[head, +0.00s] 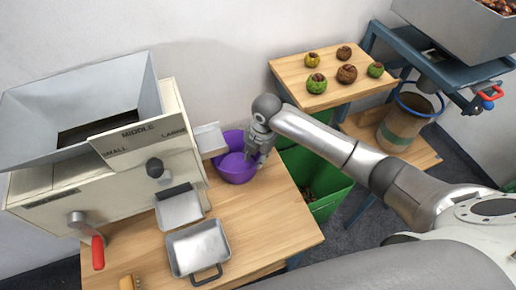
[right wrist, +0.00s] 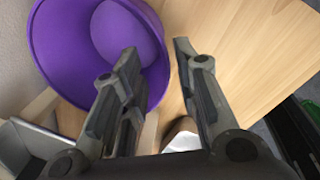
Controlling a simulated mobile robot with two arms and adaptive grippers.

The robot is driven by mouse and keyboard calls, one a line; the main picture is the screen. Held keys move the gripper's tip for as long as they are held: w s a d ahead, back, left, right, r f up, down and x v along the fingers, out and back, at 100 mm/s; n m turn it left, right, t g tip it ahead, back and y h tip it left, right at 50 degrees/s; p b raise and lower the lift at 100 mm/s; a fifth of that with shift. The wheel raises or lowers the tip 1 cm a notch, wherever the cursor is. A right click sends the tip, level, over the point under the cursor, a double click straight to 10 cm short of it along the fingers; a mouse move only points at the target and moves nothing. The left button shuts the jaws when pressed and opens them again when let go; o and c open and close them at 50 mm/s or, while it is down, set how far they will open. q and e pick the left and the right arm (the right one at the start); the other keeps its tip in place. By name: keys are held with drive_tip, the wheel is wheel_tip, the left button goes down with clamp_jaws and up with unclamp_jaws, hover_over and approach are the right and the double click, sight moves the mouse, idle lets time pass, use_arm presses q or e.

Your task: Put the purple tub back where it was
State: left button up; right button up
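The purple tub (head: 237,170) is upright on the wooden table, at the right side of the sorting machine and beside its upper chute. It looks empty. In the right wrist view the tub (right wrist: 62,45) fills the upper left. My right gripper (head: 256,154) is at the tub's right rim. In its wrist view the fingers (right wrist: 157,50) are apart, one over the tub's inside and one outside, with the rim between them. I cannot tell whether either finger touches the wall. My left gripper is not in view.
The sorting machine (head: 100,165) stands left, with metal trays (head: 200,250) at its front. A green crate (head: 318,178) is beyond the table's right edge. Several chestnut burrs lie on the back table (head: 290,68).

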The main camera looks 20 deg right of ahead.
drive_tip(key=shift+s+d+r, duration=0.1)
drive_tip(key=shift+s+r, duration=0.05)
drive_tip(key=shift+r, duration=1)
drive_tip(key=shift+s+d+r, duration=0.1)
drive_tip(key=shift+s+r, duration=0.05)
drive_tip(key=shift+r, duration=0.95)
